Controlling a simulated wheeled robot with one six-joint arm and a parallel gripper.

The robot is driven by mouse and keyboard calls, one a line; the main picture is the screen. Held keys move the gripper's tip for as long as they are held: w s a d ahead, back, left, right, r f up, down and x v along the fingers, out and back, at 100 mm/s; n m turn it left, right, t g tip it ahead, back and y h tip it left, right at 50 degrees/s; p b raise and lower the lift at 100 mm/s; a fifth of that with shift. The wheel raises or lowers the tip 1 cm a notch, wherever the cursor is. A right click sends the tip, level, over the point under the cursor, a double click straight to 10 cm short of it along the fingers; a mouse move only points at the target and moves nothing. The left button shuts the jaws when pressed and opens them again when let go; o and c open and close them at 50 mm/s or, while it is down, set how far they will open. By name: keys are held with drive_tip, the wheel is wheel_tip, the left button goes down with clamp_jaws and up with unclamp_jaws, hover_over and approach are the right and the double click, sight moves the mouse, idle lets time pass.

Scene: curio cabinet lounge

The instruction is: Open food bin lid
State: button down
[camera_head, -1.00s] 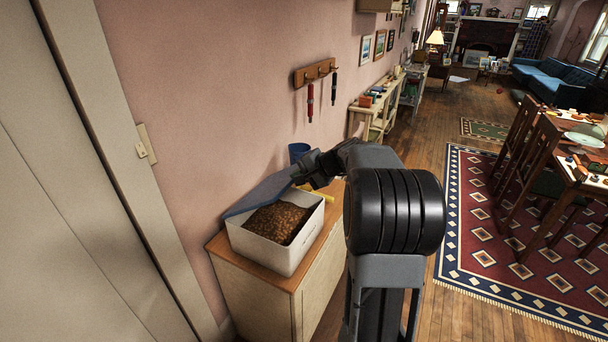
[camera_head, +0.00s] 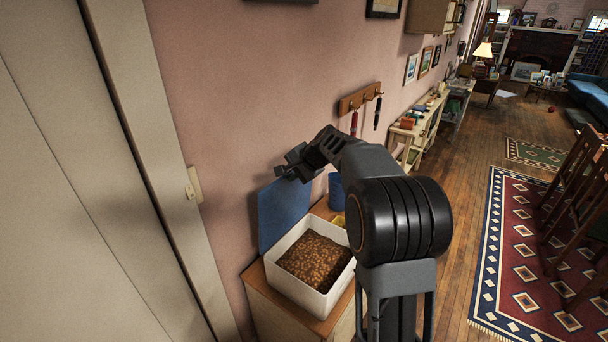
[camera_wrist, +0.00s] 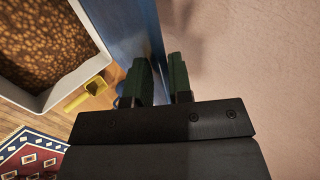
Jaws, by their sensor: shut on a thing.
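The food bin (camera_head: 308,298) is a white box full of brown kibble (camera_head: 315,258), standing on a wooden-topped cabinet; it also shows in the wrist view (camera_wrist: 88,62). Its blue lid (camera_head: 282,210) stands about upright along the wall side of the bin, and the bin's top is uncovered. My gripper (camera_head: 290,168) is at the lid's upper edge. In the wrist view my gripper (camera_wrist: 160,84) has its green pads on either side of the blue lid (camera_wrist: 138,35), shut on its edge. Part of the lid is hidden behind the pads.
A yellow scoop (camera_wrist: 88,93) and a blue cup (camera_head: 336,190) are beside the bin on the cabinet top (camera_head: 257,280). The pink wall is close behind the lid. A hook rack (camera_head: 360,97) hangs above. Wooden floor and a patterned rug (camera_head: 530,265) lie to the right.

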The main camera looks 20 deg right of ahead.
drive_tip(key=shift+w+a+f, duration=0.15)
drive_tip(key=shift+w+a, duration=0.45)
drive_tip(key=shift+w, duration=0.05)
drive_tip(key=shift+d, duration=0.1)
drive_tip(key=c, duration=1.2)
unclamp_jaws()
drive_tip(key=shift+o, duration=0.2)
drive_tip(key=shift+d, duration=0.1)
drive_tip(key=shift+s+d+r, duration=0.1)
drive_tip(key=shift+r, duration=0.2)
drive_tip(key=b+v, duration=0.2)
drive_tip(key=v, duration=1.1)
drive_tip(key=shift+s, duration=0.2)
